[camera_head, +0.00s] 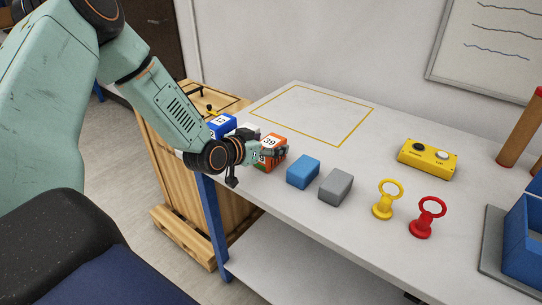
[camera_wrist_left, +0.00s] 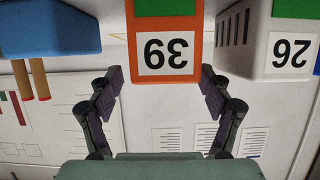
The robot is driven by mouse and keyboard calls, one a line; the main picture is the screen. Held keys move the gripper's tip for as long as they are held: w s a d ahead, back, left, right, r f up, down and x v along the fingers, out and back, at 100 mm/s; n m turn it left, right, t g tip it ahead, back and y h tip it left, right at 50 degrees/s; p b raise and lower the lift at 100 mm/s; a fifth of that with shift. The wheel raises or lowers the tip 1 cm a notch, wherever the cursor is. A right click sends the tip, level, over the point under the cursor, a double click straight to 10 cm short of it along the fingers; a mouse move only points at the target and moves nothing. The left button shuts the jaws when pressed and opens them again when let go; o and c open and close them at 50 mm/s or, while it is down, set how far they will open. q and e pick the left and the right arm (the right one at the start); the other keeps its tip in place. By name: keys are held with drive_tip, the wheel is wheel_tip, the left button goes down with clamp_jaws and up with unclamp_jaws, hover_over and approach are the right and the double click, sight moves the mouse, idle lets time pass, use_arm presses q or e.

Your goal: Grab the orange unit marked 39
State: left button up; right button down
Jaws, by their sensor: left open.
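The orange unit marked 39 (camera_head: 275,141) stands on the table near its left end in the head view. Its orange body carries a white label and a green part. In the left wrist view it (camera_wrist_left: 193,45) shows upside down at top centre. My left gripper (camera_head: 272,154) is at the unit in the head view and hides part of it. In the left wrist view my left gripper (camera_wrist_left: 162,84) is open, with one finger on each side of the unit's lower end. I see clear gaps beside the unit there. My right gripper is not in view.
A white unit marked 26 (camera_wrist_left: 290,48) and a blue block (camera_wrist_left: 50,25) flank the orange unit. A blue unit (camera_head: 222,125) stands behind my wrist. Blue (camera_head: 303,171) and grey (camera_head: 336,187) blocks, yellow (camera_head: 387,200) and red (camera_head: 428,217) ring stands lie to the right. The yellow-outlined area (camera_head: 318,112) is clear.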

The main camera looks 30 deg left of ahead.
use_arm(q)
drive_tip(key=shift+w+f, duration=0.4)
drive_tip(key=shift+w, duration=0.1)
drive_tip(key=shift+w+a+f, duration=0.1)
drive_tip(key=shift+w+a, duration=0.15)
drive_tip(key=shift+a, duration=0.05)
drive_tip(key=shift+s+d, duration=0.1)
drive_tip(key=shift+s, duration=0.05)
drive_tip(key=shift+d+r, duration=0.1)
drive_tip(key=shift+r, duration=0.1)
drive_tip(key=shift+c, duration=0.7)
drive_tip(key=shift+f, duration=0.15)
drive_tip(key=c, duration=1)
drive_tip(key=shift+w, duration=0.2)
drive_tip(key=c, duration=0.4)
